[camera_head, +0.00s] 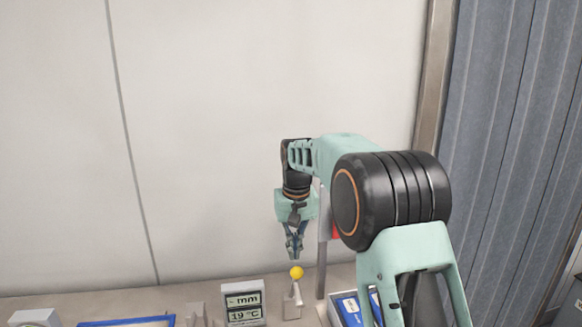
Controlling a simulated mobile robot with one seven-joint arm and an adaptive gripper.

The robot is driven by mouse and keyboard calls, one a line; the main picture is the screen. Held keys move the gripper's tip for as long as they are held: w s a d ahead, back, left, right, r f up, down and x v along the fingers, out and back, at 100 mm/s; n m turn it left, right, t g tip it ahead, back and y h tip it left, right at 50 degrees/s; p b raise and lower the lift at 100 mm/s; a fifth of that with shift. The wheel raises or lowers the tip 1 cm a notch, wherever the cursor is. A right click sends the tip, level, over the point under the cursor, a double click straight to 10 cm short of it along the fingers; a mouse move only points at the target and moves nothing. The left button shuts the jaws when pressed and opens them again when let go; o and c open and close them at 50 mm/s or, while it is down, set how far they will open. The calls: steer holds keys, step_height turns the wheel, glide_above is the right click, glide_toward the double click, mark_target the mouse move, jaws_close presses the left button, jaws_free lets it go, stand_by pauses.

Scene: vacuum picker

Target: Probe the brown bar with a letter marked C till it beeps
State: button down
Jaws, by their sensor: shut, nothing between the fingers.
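The brown bar marked C cannot be made out in this view. My gripper (294,256) points down in front of the pale wall, its fingers together and empty. Just below its fingertips is a yellow ball (296,272) on top of a small pale stand or holder (293,298). A small gap seems to show between fingertips and ball, but depth is hard to judge. To the left stands a white display unit (243,303) reading "- mm" and "19 °C". Whether the ball belongs to a probe cannot be told.
A blue-edged tray (127,321) is cut off at the bottom left, beside a pale block (35,318) and a small grey stand (196,314). A box with blue items (349,311) sits at the right, partly behind my arm. A thin upright post (322,255) stands beside the gripper.

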steer(key=shift+w+a+r, duration=0.1)
steer(key=shift+w+r, duration=0.1)
steer(key=shift+r, duration=0.7)
steer(key=shift+w+r, duration=0.25)
steer(key=shift+r, duration=0.65)
steer(key=shift+w+a+r, duration=0.1)
steer(key=shift+w+r, duration=0.1)
steer(key=shift+r, duration=0.7)
steer(key=shift+d, duration=0.1)
